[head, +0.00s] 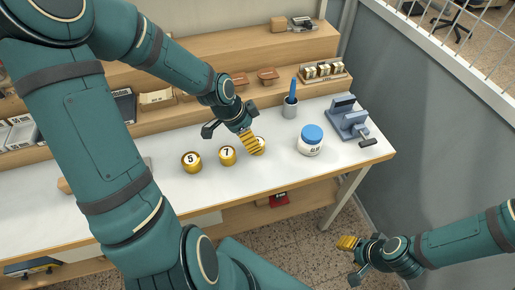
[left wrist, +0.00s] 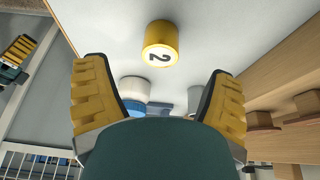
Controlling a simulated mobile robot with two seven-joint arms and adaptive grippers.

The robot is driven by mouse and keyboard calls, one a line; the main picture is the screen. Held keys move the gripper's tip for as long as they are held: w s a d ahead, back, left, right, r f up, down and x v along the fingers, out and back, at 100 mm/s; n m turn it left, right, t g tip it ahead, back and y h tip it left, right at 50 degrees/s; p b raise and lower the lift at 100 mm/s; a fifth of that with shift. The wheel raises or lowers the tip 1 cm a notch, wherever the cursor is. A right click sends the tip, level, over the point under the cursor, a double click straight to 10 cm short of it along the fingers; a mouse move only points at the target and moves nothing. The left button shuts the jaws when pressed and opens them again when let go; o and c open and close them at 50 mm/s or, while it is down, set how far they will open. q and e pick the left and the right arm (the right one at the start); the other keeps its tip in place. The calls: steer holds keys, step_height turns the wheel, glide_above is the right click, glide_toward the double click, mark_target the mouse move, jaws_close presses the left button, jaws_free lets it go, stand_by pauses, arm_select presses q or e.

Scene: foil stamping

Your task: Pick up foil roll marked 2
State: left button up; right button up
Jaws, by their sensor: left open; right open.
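The gold foil roll marked 2 (left wrist: 160,45) stands on the white bench top in the left wrist view, its number upside down there. In the head view the roll (head: 260,145) is partly hidden behind my left gripper. My left gripper (head: 249,141) is open with yellow ridged fingers, above and close to the roll. In the left wrist view the roll shows between the two fingers, beyond their tips; no contact shows. My right gripper (head: 348,243) is open and empty, off the bench's front right; it also shows at the left wrist view's edge (left wrist: 18,50).
Gold rolls marked 7 (head: 227,156) and 5 (head: 191,162) stand left of my left gripper. A blue-lidded white jar (head: 310,141), a grey cup (head: 290,108) and a blue-grey clamp device (head: 347,118) stand to the right. Wooden shelves (head: 180,67) rise behind.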

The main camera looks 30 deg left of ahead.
arm_select(q)
steer(key=b+x, duration=0.2)
steer(key=x, duration=0.3)
steer(key=shift+w+d+f+b, duration=0.1)
steer(key=shift+w+f+b, duration=0.1)
steer(key=shift+f+b, duration=0.1)
steer(key=shift+r, duration=0.1)
steer(key=c, duration=1.3)
